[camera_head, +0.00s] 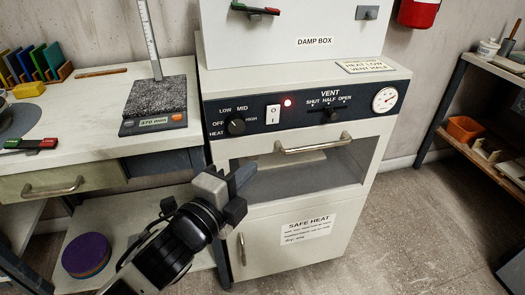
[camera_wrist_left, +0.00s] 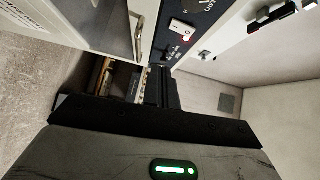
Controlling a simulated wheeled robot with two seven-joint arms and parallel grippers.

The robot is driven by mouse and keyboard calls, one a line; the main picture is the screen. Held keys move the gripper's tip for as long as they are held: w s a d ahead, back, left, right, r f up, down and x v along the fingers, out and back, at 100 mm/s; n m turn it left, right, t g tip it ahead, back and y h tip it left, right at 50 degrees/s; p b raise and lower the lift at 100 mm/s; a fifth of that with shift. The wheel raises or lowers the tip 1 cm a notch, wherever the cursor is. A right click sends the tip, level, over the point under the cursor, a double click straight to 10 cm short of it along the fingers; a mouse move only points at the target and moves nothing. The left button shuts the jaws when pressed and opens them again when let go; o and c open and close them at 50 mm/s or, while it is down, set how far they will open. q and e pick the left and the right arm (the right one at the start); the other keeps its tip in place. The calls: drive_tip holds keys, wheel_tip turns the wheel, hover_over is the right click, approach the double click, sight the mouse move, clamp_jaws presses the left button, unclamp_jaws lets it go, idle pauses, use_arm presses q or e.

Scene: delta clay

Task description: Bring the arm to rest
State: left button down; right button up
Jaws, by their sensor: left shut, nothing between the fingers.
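My left arm comes in from the lower left of the head view. Its gripper (camera_head: 236,180) is shut and empty, in front of the damp box cabinet (camera_head: 292,178), just below the control panel's heat knob (camera_head: 236,127). I cannot tell whether it touches the cabinet. In the left wrist view the gripper body (camera_wrist_left: 160,120) fills the lower part, with a green light on it. The cabinet's panel also shows there, tilted, with the white rocker switch (camera_wrist_left: 180,29). My right gripper is in neither view.
The cabinet's horizontal handle (camera_head: 314,145) sticks out right of the gripper. A workbench (camera_head: 75,115) with a height gauge (camera_head: 153,95) stands at left, with a drawer handle (camera_head: 53,187). A shelf (camera_head: 475,140) with an orange bin (camera_head: 464,128) is at right. Floor (camera_head: 420,230) between is clear.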

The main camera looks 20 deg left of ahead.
use_arm(q)
drive_tip(key=s+d+f+n+g+p, duration=0.3)
drive_tip(key=s+f+n+g+p, duration=0.3)
drive_tip(key=s+f+n, duration=0.5)
drive_tip(key=f+n+p, duration=0.1)
drive_tip(key=n+p, duration=0.1)
drive_tip(key=n, duration=0.4)
drive_tip(key=shift+s+p, duration=0.35)
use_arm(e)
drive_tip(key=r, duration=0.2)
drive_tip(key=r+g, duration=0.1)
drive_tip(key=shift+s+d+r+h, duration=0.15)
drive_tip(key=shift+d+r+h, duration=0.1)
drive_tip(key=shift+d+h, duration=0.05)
